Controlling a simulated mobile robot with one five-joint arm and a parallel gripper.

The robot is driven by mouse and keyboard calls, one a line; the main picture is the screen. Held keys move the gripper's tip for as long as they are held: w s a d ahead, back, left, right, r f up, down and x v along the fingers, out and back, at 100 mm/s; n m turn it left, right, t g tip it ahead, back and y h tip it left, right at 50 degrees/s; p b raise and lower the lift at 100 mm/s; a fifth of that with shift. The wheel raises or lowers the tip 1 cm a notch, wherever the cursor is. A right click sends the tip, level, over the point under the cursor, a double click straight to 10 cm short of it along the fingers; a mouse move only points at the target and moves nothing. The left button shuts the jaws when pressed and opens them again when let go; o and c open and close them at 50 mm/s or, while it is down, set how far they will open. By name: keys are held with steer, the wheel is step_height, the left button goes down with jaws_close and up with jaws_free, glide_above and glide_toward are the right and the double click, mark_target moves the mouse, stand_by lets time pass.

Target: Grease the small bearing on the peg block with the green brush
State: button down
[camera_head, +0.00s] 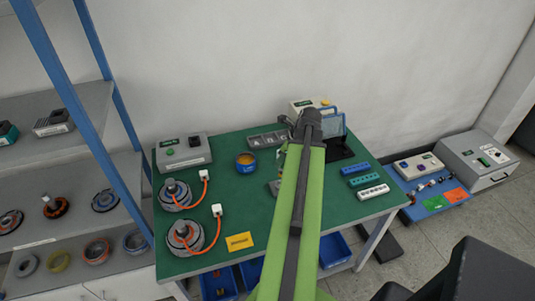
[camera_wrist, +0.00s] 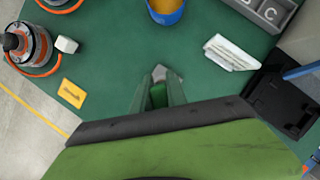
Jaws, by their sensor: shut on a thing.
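My gripper (camera_wrist: 161,98) is at the lower middle of the wrist view, shut on the green brush (camera_wrist: 157,94). Only a short green part shows between the fingers, with a pale grey tip beyond them. The brush is over the green table top, apart from the blue pot with orange-yellow contents (camera_wrist: 167,10). That pot also stands on the table in the head view (camera_head: 246,162). In the head view my green arm hides the gripper's surroundings. I cannot make out the peg block or its small bearing in either view.
Two motors with orange cables (camera_head: 175,195) (camera_head: 185,236) stand on the table's left. A yellow card (camera_head: 239,241) lies near the front. A lettered grey tray (camera_head: 267,139) is at the back.

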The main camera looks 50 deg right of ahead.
steer(key=shift+w+a+f+b, duration=0.15)
steer(key=shift+a+f+b, duration=0.05)
steer(key=shift+f+b, duration=0.75)
steer(key=shift+w+a+f+b, duration=0.15)
steer(key=shift+a+f+b, duration=0.05)
steer(key=shift+f+b, duration=0.75)
steer(key=shift+f+b, duration=0.6)
